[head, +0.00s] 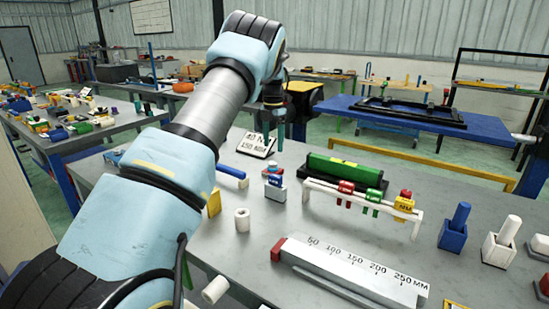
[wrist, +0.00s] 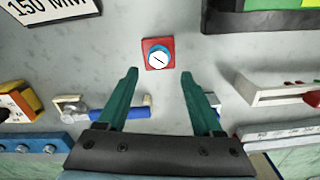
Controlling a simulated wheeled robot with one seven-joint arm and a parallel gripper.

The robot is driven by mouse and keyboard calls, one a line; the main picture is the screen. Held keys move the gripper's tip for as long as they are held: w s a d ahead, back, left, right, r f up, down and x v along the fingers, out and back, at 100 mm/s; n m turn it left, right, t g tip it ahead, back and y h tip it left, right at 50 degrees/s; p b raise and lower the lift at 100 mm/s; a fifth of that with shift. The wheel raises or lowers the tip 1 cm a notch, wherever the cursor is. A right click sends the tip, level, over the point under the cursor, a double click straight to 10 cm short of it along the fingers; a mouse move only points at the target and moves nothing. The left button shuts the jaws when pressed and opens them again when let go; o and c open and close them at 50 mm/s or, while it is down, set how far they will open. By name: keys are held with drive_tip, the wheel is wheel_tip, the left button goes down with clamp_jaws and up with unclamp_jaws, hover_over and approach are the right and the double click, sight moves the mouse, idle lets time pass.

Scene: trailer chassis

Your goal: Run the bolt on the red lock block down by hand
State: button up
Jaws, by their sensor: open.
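The red lock block (wrist: 147,62) is a small square in the wrist view, just ahead of the space between my fingertips. A round blue bolt (wrist: 152,57) sits on it, its pale face carrying a dark line. How far the bolt stands up cannot be told from above. My gripper (wrist: 160,74) is open and empty, with one green finger on each side, short of the block in the picture. In the head view my gripper (head: 275,138) points down above the bench, beside the 150 MM sign.
The 150 MM sign (head: 257,143) and a green-topped black box (head: 345,168) stand near the gripper. A white rack (head: 352,198) holds coloured tags. Bare bench surrounds the red block.

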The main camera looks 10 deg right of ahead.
sight(273, 163)
wheel_tip(273, 163, down, 7)
drive_tip(key=shift+a+r+p, duration=0.1)
drive_tip(key=shift+p, duration=0.8)
clamp_jaws()
